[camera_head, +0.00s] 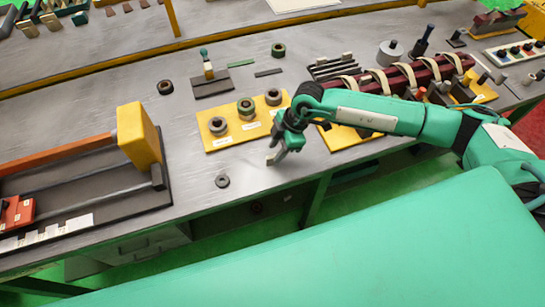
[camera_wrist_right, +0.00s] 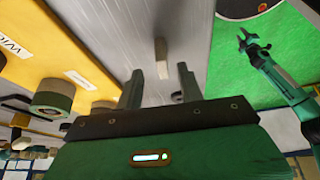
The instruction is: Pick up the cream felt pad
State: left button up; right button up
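In the head view my right gripper (camera_head: 274,156) hangs low near the bench's front edge; the pad cannot be clearly made out there. A green arm with a dark gripper, apparently my left gripper (camera_wrist_right: 250,42), shows over the green floor in the right wrist view, its fingers apart.
A yellow board (camera_head: 215,143) with several ring-topped spools sits left of my right gripper. A small dark ring (camera_head: 222,181) lies near the front edge. A yellow-ended fixture (camera_head: 139,137) stands at left. Maroon and cream coils (camera_head: 390,80) lie behind my right arm.

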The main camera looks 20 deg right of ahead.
aim_at(273, 156)
jog(key=p+x, duration=0.1)
jog(key=x, duration=0.2)
jog(key=shift+s+a+f, duration=0.15)
jog(key=shift+s+a, duration=0.05)
jog(key=shift+a+f, duration=0.1)
jog(key=shift+f, duration=0.3)
jog(key=shift+c, duration=0.5)
grip_shut()
jog(key=shift+r, duration=0.1)
